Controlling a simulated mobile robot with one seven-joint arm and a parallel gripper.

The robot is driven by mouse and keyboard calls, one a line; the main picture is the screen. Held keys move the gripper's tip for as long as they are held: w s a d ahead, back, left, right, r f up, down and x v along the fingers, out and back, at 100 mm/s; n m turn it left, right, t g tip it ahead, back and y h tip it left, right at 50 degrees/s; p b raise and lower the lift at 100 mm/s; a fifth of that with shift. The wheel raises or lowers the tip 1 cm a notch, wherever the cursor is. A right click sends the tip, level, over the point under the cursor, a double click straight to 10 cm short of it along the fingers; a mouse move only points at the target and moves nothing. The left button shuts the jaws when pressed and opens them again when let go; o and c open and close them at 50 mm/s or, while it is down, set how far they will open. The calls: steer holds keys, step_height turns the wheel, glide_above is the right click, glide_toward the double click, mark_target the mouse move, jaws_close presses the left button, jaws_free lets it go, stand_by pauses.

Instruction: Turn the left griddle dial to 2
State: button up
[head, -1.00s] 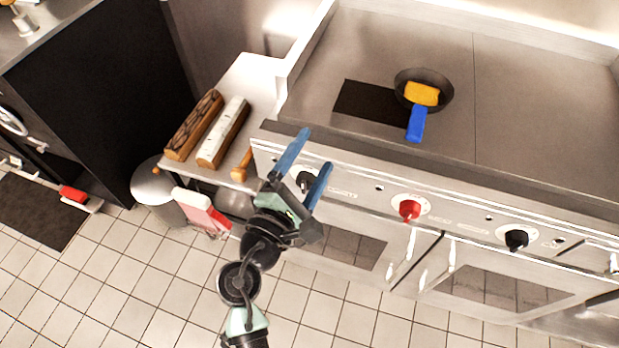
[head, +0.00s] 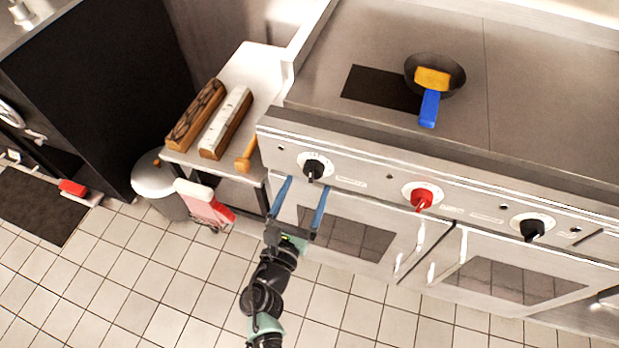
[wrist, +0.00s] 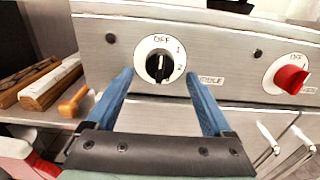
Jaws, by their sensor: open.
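The left griddle dial (head: 314,168) is a black knob on a white round plate at the left of the steel front panel. In the wrist view the dial (wrist: 159,66) shows OFF at the top, with 1 and 2 down its right side. Its white pointer line appears to run roughly up and down; which end points is unclear. My gripper (head: 305,183) is open, its two blue fingers apart and empty, just in front of and below the dial. In the wrist view the fingers (wrist: 158,78) stand on either side of the dial, apart from it.
A red dial (head: 422,196) and another black dial (head: 531,227) sit farther right on the panel. A pan (head: 451,90) with a blue-handled yellow item stands on the griddle (head: 540,90). A side table (head: 255,62) with wooden blocks is at the left. Oven doors lie below.

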mark_target(310, 178)
steer(key=shift+x, duration=1.65)
jaws_close()
